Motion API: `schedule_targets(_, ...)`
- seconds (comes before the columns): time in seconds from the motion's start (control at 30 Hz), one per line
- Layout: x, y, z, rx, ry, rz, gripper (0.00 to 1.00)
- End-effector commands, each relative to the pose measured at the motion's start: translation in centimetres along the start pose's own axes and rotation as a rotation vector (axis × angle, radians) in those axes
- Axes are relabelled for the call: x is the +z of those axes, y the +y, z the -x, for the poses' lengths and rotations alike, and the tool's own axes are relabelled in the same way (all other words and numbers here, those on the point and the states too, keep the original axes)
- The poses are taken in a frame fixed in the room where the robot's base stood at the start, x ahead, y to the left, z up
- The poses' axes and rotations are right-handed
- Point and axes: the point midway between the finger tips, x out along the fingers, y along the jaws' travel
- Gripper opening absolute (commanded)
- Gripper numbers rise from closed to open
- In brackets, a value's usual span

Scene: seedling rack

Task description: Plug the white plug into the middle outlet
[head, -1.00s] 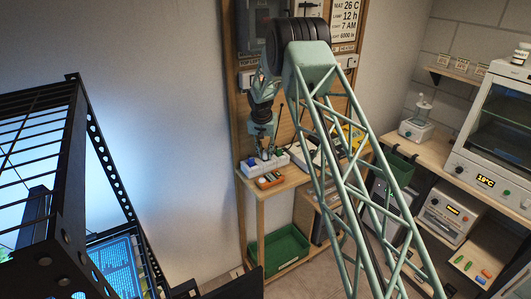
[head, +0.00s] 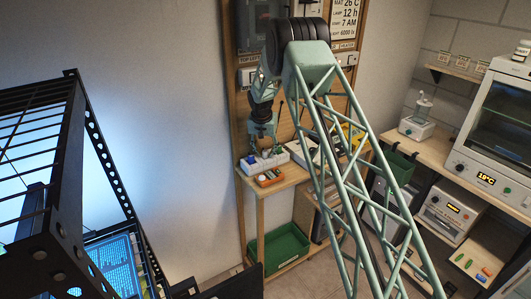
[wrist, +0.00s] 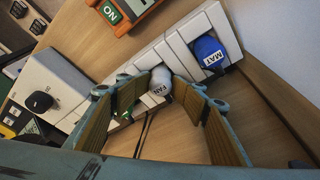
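The white plug (wrist: 160,82), labelled FAN, sits at the middle of the white outlet strip (wrist: 172,52) in the wrist view. It looks upright in the strip; its prongs are hidden. A blue plug (wrist: 208,50) labelled MAT is in the strip on one side, and a green-lit part (wrist: 116,112) shows on the other, partly behind a finger. My gripper (wrist: 158,92) has its two fingers spread on either side of the white plug, with gaps visible. In the head view my gripper (head: 266,150) is over the strip (head: 251,166) on the wooden bench.
An orange box (wrist: 124,14) marked ON lies beside the strip. A grey-white box with a black knob (wrist: 62,88) stands to the left. Dark cords run across the bench below the white plug. A wooden wall panel (head: 240,115) rises behind the bench.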

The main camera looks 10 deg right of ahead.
Motion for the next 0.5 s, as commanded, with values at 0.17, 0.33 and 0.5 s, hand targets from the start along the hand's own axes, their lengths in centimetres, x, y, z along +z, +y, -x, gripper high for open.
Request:
schedule_targets(0.17,0.67,0.18,-0.50,0.005,-0.011,0.001,0.34)
schedule_targets(0.33,0.63,0.14,-0.43,0.005,-0.011,0.001,0.34)
schedule_targets(0.5,0.60,0.12,-0.38,0.005,-0.010,0.001,0.34)
